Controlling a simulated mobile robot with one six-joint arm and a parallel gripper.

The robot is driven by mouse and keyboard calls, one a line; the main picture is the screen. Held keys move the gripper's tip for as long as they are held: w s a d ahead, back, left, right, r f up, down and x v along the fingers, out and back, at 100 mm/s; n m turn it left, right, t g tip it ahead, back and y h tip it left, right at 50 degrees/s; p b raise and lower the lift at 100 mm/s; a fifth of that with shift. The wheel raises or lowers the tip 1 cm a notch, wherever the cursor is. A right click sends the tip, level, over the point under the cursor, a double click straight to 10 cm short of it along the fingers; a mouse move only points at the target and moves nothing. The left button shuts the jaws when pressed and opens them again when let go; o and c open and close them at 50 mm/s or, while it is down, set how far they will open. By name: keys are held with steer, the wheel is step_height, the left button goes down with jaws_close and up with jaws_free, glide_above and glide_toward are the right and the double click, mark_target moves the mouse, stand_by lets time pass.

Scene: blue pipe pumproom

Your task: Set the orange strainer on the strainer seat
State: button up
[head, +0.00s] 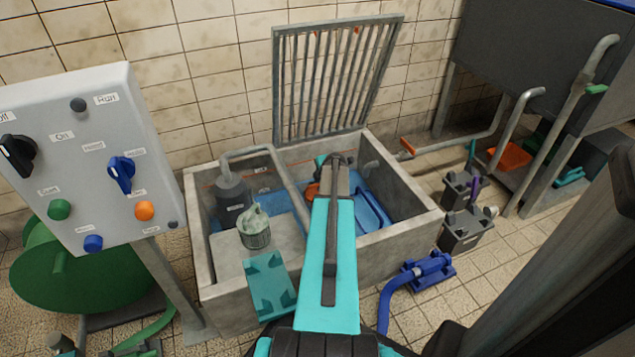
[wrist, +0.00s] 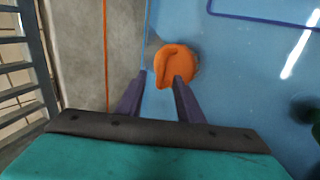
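The orange strainer (wrist: 175,63) is a rounded orange piece with a curved raised part, down in the blue-floored pit, beside the concrete wall in the wrist view. In the head view a bit of orange (head: 312,190) shows left of my arm, which hides the rest. My gripper (wrist: 160,80) has its two dark purple fingers apart, pointing at the strainer; its right fingertip overlaps the strainer's lower edge in the picture. I cannot tell whether they touch. Nothing is visibly held. I cannot clearly make out which part is the strainer seat.
The concrete pit (head: 415,222) has raised walls and an open barred grate (head: 330,75) standing at its back. A pale green basket-like piece (head: 256,232) stands on the front-left ledge. A dark pump (head: 233,198) and pipes fill the left side. A control panel (head: 85,150) stands left.

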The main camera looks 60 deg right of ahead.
steer(key=p+v, duration=0.2)
steer(key=v, duration=0.7)
steer(key=shift+s+a+r+p, duration=0.2)
steer(key=shift+r+p, duration=0.1)
steer(key=shift+p, duration=0.1)
steer(key=shift+r, duration=0.1)
stand_by(0.4)
